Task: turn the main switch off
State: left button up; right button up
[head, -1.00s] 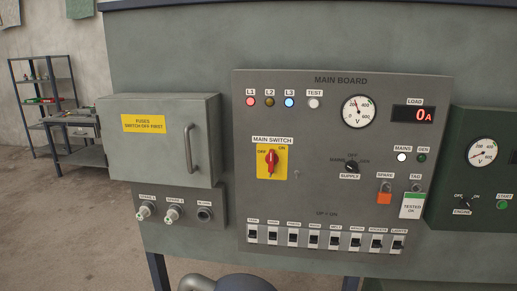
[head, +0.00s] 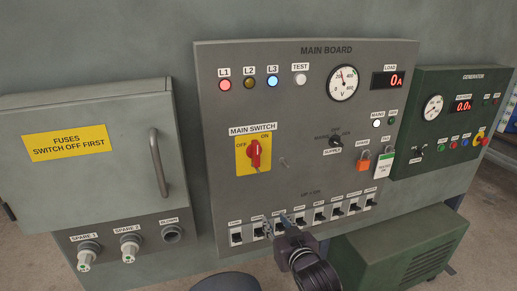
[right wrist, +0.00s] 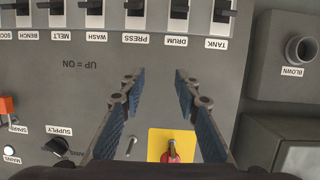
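The main switch (head: 255,153) is a red handle on a yellow plate, left of middle on the grey main board (head: 310,105). Its handle stands roughly upright; OFF is printed at its left and ON at its upper right. It also shows, upside down, at the bottom of the right wrist view (right wrist: 172,152), its lower part cut off. My right gripper (head: 277,223) is below the switch, in front of the breaker row. In the right wrist view its blue-padded fingers (right wrist: 158,78) are apart with nothing between them. My left gripper is not in view.
A row of black breakers (head: 303,218) lines the board's lower edge. A grey fuse box (head: 85,190) with a handle stands out at the left. A padlock (head: 363,163) and tag (head: 384,164) hang at the right. The green generator panel (head: 410,155) is farther right. The load display (head: 387,81) reads 0 A.

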aim_at(258, 151)
notch_tip(258, 151, up, 20)
jog(key=s+a+t+y, duration=0.2)
jog(key=s+a+t, duration=0.1)
jog(key=x, duration=0.2)
jog(key=p+x, duration=0.1)
jog(key=x, duration=0.3)
jog(key=shift+w+d+r+p, duration=0.1)
jog(key=shift+d+p, duration=0.15)
jog(key=shift+p, duration=0.15)
jog(key=shift+x, duration=0.9)
jog(key=shift+c, duration=0.7)
grip_shut()
